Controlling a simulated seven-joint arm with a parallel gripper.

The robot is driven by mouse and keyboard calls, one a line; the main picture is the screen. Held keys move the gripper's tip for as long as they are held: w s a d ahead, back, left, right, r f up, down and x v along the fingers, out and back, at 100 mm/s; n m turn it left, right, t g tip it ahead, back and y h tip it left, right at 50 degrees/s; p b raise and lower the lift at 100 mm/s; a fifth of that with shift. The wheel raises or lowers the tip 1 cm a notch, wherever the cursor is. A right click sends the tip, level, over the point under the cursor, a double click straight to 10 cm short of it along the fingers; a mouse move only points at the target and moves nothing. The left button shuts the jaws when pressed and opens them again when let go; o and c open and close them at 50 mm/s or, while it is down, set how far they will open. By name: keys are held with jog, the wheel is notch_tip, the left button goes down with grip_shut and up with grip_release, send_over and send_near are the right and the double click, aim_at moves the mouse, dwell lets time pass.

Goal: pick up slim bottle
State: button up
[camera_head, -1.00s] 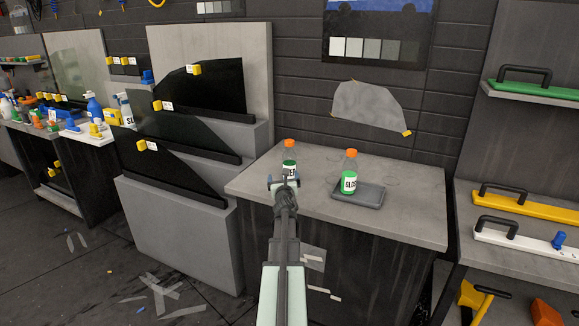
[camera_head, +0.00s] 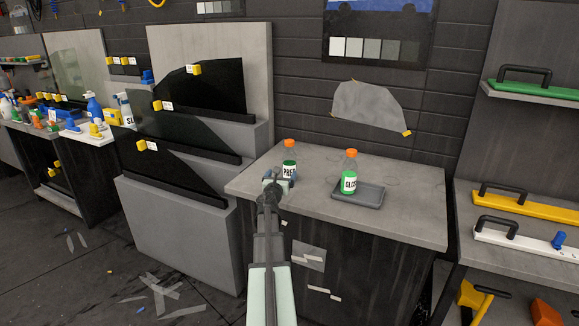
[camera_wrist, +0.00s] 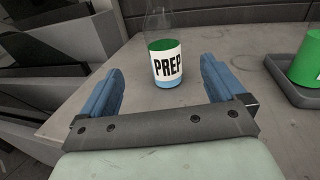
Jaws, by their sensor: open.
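A slim clear bottle with an orange cap, green contents and a white PREP label (camera_head: 289,168) stands upright on the grey bench. In the wrist view the same PREP bottle (camera_wrist: 166,66) stands ahead, between the lines of my two blue fingers, its top cut off. A second bottle with an orange cap and a label starting "GLO" (camera_head: 349,175) stands on a dark tray (camera_head: 370,194) to the right; its green lower part (camera_wrist: 308,62) shows in the wrist view. My gripper (camera_head: 277,180) is open and empty, just in front of the PREP bottle; its fingers (camera_wrist: 160,88) appear apart from it.
The grey bench top (camera_head: 410,220) is clear in front and right of the tray. Stepped grey stands with dark tinted panels (camera_head: 215,90) rise to the left.

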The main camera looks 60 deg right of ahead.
aim_at(287, 164)
jog(key=shift+w+d, duration=0.1)
jog(key=shift+d, duration=0.2)
jog(key=x, duration=0.8)
jog(key=shift+s+f+x, duration=0.15)
jog(key=shift+x, duration=1.2)
jog(key=shift+s+f+x, duration=0.1)
jog(key=shift+f+x, duration=0.1)
jog(key=shift+x, duration=1.1)
jog(key=c, duration=1.2)
